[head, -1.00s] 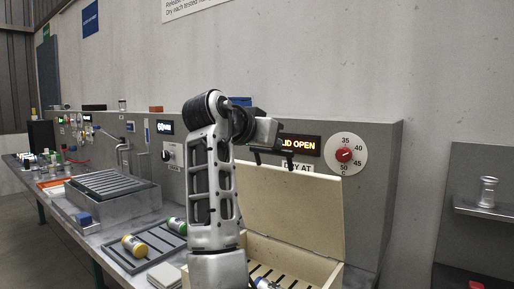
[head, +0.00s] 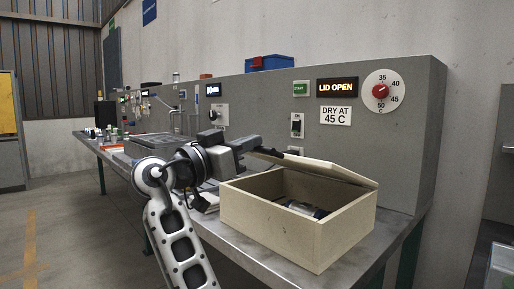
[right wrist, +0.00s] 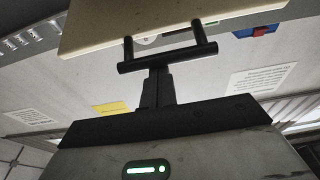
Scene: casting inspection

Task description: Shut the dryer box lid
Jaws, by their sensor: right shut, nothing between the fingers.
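The cream dryer box (head: 292,233) stands on the bench with its hinged lid (head: 335,171) tilted part-way down, its front edge well above the rim. A dark bottle-like item (head: 305,209) lies inside the box. My right gripper (head: 264,152) is at the lid's raised left edge. In the right wrist view the lid (right wrist: 160,22) crosses the top, with a black bar handle (right wrist: 168,57) on two posts. My right gripper's shut fingers (right wrist: 157,82) point up at the middle of this bar and seem to touch it, not grasp it. My left gripper is not in view.
A metal tray (head: 165,140) is farther left on the bench.

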